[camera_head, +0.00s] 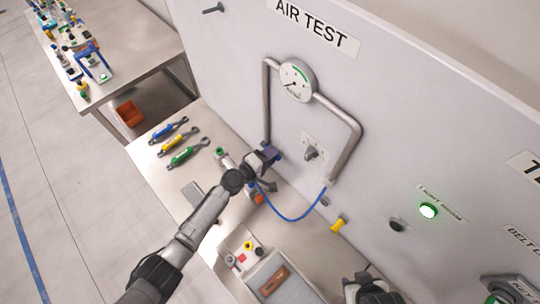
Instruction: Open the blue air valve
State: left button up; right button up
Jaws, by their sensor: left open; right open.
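The blue air valve (279,155) shows as a small blue part at the lower left end of the grey pipe on the panel. My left gripper (267,158) is open right at the valve and hides part of it. I cannot tell whether its fingers touch the valve. My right gripper (370,291) is only partly in view at the bottom edge, open and well away from the valve.
A round gauge (297,81) sits on the pipe under the AIR TEST sign. A blue hose (299,219) hangs below the pipe. Blue, yellow and green tools (184,153) lie on the bench at left. A grey tray (277,281) stands at the front.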

pick_arm(q)
jog(key=shift+c, duration=0.4)
grip_shut()
